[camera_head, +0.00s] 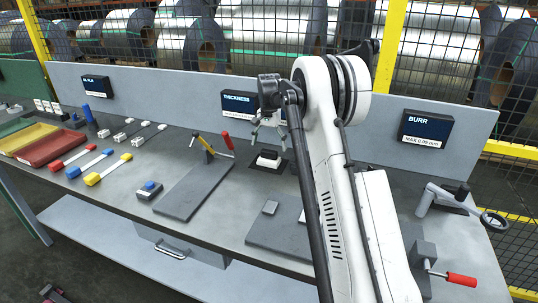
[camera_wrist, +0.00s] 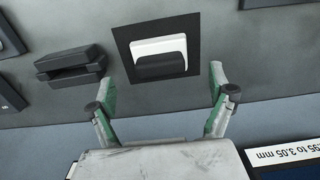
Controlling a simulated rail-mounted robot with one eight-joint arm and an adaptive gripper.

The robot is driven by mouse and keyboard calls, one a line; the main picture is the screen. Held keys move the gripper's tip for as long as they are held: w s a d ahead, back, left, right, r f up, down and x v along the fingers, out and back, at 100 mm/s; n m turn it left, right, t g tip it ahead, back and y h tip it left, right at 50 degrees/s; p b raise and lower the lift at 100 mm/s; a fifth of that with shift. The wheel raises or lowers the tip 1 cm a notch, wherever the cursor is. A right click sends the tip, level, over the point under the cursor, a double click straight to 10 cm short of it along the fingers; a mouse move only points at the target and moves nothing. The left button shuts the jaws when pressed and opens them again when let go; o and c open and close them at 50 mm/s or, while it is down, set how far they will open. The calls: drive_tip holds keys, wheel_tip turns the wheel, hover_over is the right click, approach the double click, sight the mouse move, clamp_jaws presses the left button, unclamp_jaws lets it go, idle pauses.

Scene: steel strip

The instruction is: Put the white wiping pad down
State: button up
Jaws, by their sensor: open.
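The white wiping pad (camera_head: 267,161) lies on a black square (camera_head: 257,167) on the bench, below my gripper (camera_head: 268,130). In the wrist view, the pad (camera_wrist: 160,46) has a dark block (camera_wrist: 161,67) along its near side. The black square (camera_wrist: 122,40) surrounds it. My gripper (camera_wrist: 162,82) is open, its green-lined fingers spread wide to either side of the pad. Nothing is held between them. The pad and the fingers appear apart.
A dark clamp-like block (camera_wrist: 70,66) is left of the square in the wrist view. The THICKNESS sign (camera_head: 239,104) stands behind. A crank (camera_head: 455,198) and red handle (camera_head: 461,280) are at right.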

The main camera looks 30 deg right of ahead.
sight(269, 151)
wheel_tip(269, 151, up, 6)
drive_tip(key=shift+f, duration=0.2)
drive_tip(key=s+a+r+n+t, duration=0.2)
drive_tip(key=s+a+r, duration=0.55)
drive_tip(key=s, duration=0.25)
drive_tip(key=s+a+r+n+t, duration=0.1)
drive_tip(key=s+a+r+n, duration=0.2)
drive_tip(key=s+a+r, duration=0.65)
drive_tip(key=s+a+f+n+t, duration=0.1)
drive_tip(key=s+a+f, duration=0.1)
drive_tip(key=s, duration=0.6)
drive_tip(key=s+a+f+n+t, duration=0.1)
drive_tip(key=s+a+f+n, duration=0.1)
drive_tip(key=s+f, duration=0.3)
drive_tip(key=s+a+f+n+t, duration=0.1)
drive_tip(key=s+a+f+t, duration=0.1)
drive_tip(key=s, duration=1.1)
drive_tip(key=shift+a+f+n, duration=0.3)
drive_tip(key=shift+a+f, duration=0.1)
drive_tip(key=shift+f, duration=0.4)
drive_tip(key=shift+s, duration=0.1)
drive_tip(key=shift+o, duration=0.7)
